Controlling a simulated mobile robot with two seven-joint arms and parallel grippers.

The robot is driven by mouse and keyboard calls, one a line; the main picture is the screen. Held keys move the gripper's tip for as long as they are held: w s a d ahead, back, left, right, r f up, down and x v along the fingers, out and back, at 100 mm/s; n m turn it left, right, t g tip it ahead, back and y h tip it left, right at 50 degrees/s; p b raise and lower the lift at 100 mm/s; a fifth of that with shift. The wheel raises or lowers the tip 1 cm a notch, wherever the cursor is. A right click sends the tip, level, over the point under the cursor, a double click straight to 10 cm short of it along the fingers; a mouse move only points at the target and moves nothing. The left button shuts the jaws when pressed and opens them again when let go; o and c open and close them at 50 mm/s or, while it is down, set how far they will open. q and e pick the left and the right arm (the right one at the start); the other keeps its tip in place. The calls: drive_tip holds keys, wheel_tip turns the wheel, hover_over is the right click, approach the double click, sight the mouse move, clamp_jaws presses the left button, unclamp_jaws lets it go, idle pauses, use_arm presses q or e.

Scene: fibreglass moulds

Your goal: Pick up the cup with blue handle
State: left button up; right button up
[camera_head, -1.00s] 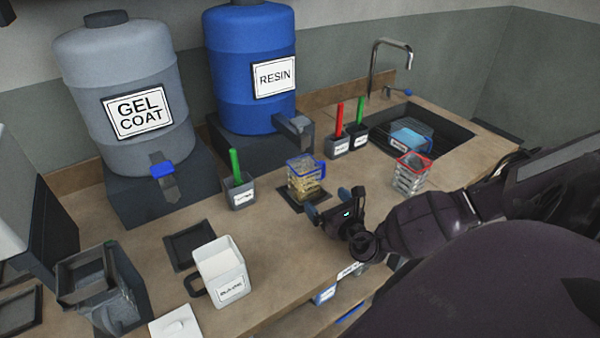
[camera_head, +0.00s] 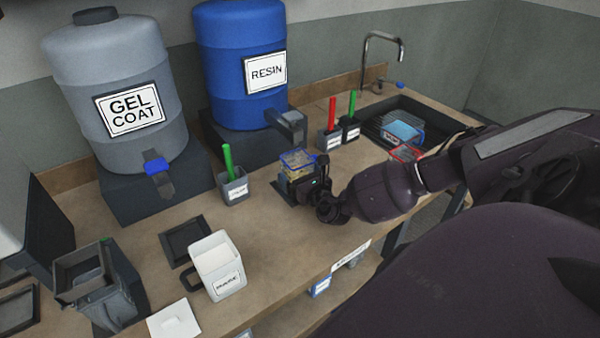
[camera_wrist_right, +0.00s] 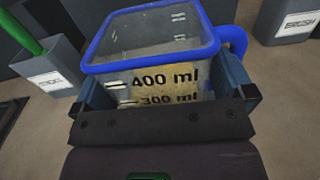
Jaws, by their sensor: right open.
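The cup with the blue rim and blue handle (camera_head: 296,160) stands on a dark pad under the resin drum's tap and holds yellowish contents. It fills the middle of the right wrist view (camera_wrist_right: 150,70), with "400 ml" and "300 ml" marks facing me and its blue handle at the right. My right gripper (camera_head: 308,180) is at the cup's near side and partly hides it in the head view. In the wrist view its open fingers (camera_wrist_right: 165,92) stand on either side of the cup; I cannot tell whether they touch it. My left gripper is not in view.
A holder with a green-handled tool (camera_head: 234,187) stands left of the cup. Two more tool holders (camera_head: 338,136) are behind it to the right. A white labelled container (camera_head: 218,262) stands at the front. A red-rimmed cup (camera_head: 403,153) is partly behind my right arm, near the sink.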

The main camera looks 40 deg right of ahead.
drive_tip(key=shift+w, duration=0.2)
drive_tip(key=c, duration=1.1)
drive_tip(key=shift+r, duration=0.1)
